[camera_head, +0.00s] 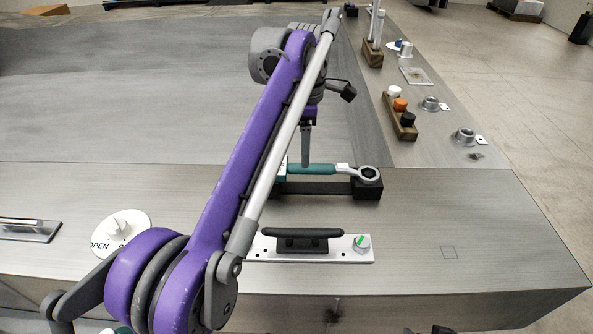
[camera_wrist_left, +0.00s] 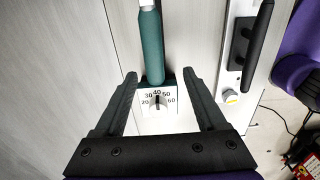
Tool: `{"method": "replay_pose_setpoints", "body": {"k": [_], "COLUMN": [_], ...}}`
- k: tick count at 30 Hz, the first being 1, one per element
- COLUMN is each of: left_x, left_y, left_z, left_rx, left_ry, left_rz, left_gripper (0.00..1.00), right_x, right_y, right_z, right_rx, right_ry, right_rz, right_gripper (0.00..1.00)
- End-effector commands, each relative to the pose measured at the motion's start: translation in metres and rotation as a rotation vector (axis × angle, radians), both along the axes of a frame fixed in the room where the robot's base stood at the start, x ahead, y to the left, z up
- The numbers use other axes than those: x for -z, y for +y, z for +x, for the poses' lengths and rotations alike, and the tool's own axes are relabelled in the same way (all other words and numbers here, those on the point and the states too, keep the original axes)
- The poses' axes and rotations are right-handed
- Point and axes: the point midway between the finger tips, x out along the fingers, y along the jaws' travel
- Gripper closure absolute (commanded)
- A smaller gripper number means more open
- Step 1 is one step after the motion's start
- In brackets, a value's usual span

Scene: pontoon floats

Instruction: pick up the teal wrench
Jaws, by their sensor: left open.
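The teal wrench (camera_head: 318,168) lies across black supports on the metal deck. Its silver ring end (camera_head: 368,173) rests over the black block at the right, and my left arm hides its other end. In the left wrist view the teal handle (camera_wrist_left: 152,48) runs up the picture, with its lower end between the fingertips. My left gripper (camera_head: 306,150) points down at the handle. Its two fingers stand apart, one on each side of the handle (camera_wrist_left: 160,76), with visible gaps. My right gripper is not in view.
A white dial marked 20 to 60 (camera_wrist_left: 158,101) sits at the handle's lower end. A plate with a black handle (camera_head: 303,237) lies nearer me. A round OPEN dial (camera_head: 122,232) is at the left. Wooden racks (camera_head: 399,116) line the right ledge. The right front deck is mostly clear.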

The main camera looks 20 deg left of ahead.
Motion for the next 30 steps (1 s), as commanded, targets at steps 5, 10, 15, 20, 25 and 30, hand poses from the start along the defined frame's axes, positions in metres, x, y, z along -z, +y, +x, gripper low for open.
{"method": "replay_pose_setpoints", "body": {"k": [5,10,15,20,25,30], "left_x": [0.012,0.036,0.057,0.061,0.06,0.06], "left_y": [-0.001,-0.005,-0.005,-0.005,-0.005,-0.005], "left_z": [0.001,0.007,0.008,0.008,0.008,0.008], "left_rx": [0.001,0.002,0.002,0.002,0.002,0.002], "left_ry": [-0.001,-0.002,-0.002,-0.002,-0.003,-0.002], "left_rz": [0.0,0.001,0.001,0.0,0.0,0.0], "left_gripper": [0.27,0.27,0.27,0.27,0.34,0.65], "right_x": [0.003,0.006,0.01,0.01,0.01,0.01], "right_y": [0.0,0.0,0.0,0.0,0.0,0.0], "right_z": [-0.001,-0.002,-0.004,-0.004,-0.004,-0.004], "right_rx": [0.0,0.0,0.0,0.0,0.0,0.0], "right_ry": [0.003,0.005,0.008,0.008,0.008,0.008], "right_rz": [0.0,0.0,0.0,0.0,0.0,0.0], "right_gripper": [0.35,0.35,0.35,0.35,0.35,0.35]}}
